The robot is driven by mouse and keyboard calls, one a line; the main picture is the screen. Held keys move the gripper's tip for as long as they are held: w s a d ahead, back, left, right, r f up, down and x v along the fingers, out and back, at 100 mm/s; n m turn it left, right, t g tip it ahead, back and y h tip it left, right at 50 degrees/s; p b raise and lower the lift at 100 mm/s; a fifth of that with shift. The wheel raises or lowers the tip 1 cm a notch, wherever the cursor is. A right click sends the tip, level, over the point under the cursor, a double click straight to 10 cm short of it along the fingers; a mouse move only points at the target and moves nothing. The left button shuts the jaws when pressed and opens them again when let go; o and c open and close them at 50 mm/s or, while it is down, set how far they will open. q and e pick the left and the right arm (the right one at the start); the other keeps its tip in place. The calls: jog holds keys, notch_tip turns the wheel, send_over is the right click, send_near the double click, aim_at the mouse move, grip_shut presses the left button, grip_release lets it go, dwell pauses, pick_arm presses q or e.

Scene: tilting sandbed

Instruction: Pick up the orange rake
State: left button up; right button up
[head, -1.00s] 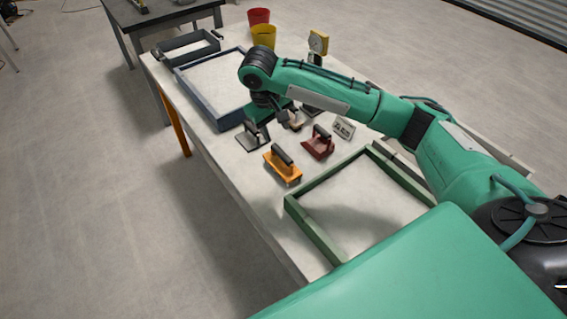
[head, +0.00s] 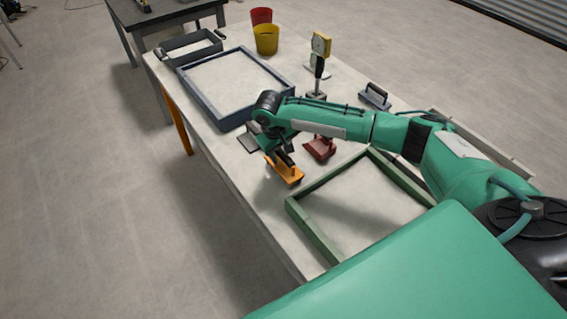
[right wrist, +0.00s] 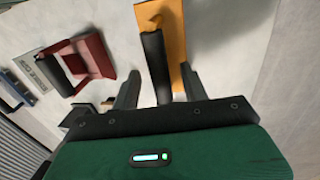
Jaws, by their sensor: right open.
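The orange rake (head: 291,177), an orange plate with a black bar handle, lies on the white table in front of the green frame's left corner. My right gripper (head: 284,158) is just above it and hides part of the handle in the head view. In the right wrist view the orange plate (right wrist: 177,40) shows at the top, with its black handle (right wrist: 155,62) reaching between the two fingers of my right gripper (right wrist: 160,76). The fingers are apart, one on each side of the handle. Whether they touch it is unclear. My left gripper is not in view.
A dark red tool (head: 319,149) stands close to the right of the rake, and a grey tool (head: 249,143) lies behind it. The green frame (head: 318,233) is in front, the blue-grey frame (head: 200,101) behind. A yellow dial scale (head: 320,45) and buckets (head: 266,40) stand farther back.

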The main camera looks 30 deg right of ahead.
jog(key=shift+d+f, duration=0.25)
jog(key=shift+f, duration=0.75)
grip_shut()
notch_tip(320, 180, up, 20)
jog(key=b, duration=0.2)
